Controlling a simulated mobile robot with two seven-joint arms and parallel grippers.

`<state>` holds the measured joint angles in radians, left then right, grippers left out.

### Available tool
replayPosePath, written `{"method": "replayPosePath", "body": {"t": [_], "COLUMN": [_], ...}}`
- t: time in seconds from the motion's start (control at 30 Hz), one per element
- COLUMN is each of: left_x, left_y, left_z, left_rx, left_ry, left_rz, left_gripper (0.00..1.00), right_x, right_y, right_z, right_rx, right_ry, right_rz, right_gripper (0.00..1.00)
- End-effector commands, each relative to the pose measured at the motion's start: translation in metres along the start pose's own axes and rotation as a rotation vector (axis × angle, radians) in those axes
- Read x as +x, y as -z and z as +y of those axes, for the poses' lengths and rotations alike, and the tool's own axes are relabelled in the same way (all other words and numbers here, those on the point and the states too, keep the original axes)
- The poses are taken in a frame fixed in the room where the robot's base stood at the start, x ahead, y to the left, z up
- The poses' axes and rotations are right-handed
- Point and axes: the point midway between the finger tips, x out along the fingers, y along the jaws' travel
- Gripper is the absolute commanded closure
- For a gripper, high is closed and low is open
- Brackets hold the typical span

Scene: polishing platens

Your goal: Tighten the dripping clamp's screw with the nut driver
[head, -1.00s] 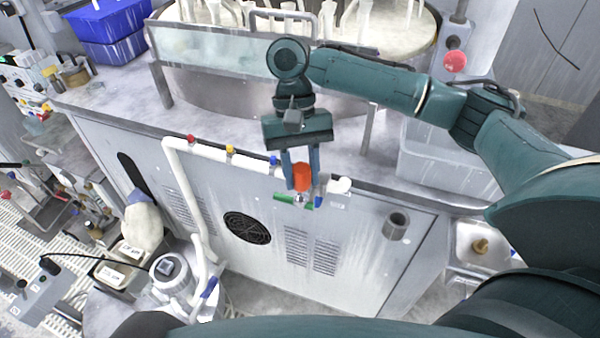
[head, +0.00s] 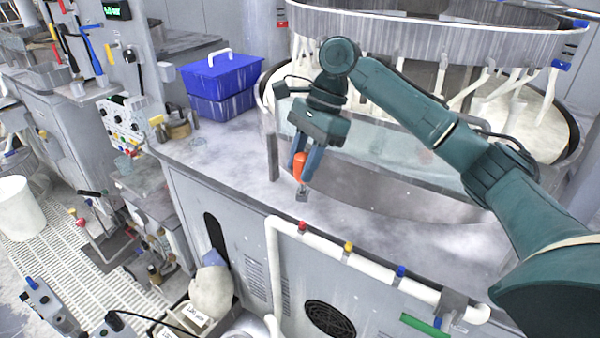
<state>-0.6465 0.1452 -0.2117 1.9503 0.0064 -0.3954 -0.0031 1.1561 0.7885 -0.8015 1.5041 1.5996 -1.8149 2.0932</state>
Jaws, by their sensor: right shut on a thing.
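My right gripper (head: 303,176) is shut on the orange handle of the nut driver (head: 299,165). The driver hangs with its metal end down over the counter, left of the pipe's coloured fittings. A white pipe (head: 375,270) runs along the cabinet front. It carries a red fitting (head: 302,226), a yellow fitting (head: 348,246) and a blue fitting (head: 401,270). A grey metal piece (head: 453,302) sits near the pipe's right end, with a green strip (head: 424,325) below. I cannot tell which clamp drips; no screw is clear. My left gripper is out of view.
The round polishing machine (head: 380,170) stands behind the gripper. A blue bin (head: 220,78) sits on the counter at back left, near a brown pot (head: 178,125). The counter (head: 225,160) between them and the gripper is bare. A white bucket (head: 20,208) stands far left.

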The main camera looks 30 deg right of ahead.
Motion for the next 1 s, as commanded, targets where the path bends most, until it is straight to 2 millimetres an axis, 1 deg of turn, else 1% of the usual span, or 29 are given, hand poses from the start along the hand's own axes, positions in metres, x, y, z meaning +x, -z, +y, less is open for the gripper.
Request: {"method": "replayPosePath", "body": {"t": [0.47,0.57,1.0], "left_x": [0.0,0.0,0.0], "left_y": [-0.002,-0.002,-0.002], "left_z": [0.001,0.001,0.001], "left_rx": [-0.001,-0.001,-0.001], "left_ry": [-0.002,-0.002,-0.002], "left_rz": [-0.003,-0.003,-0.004], "left_gripper": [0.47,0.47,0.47], "right_x": [0.0,0.006,0.042], "right_y": [0.001,0.003,0.018], "right_z": [0.0,0.0,0.0], "right_rx": [0.009,0.009,0.009], "right_ry": [0.002,0.002,0.002], "right_rz": [-0.002,-0.002,-0.001], "right_gripper": [0.97,0.97,0.97]}}
